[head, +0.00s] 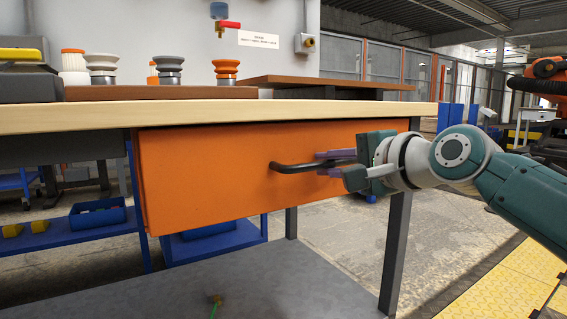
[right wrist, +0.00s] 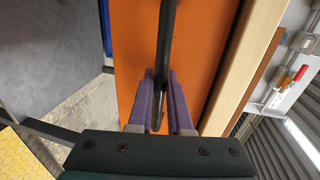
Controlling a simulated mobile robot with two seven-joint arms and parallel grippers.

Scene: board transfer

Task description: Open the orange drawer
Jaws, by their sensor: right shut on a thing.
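The orange drawer (head: 215,180) hangs under the light wooden tabletop. Its front fills much of the middle of the head view, and I cannot tell for certain how far it stands out. A black bar handle (head: 290,167) runs across the drawer front. My right gripper (head: 330,163) comes in from the right and is shut on the handle near its right end. In the right wrist view the purple fingers (right wrist: 163,100) lie on both sides of the black handle (right wrist: 167,40), with the orange drawer front (right wrist: 203,55) behind. My left gripper is not in view.
The tabletop edge (head: 250,112) lies just above the drawer. A grey table leg (head: 395,255) stands below my right arm. Several knobbed parts and a brown board (head: 330,82) are on the table. A blue shelf (head: 85,235) with a bin is at lower left.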

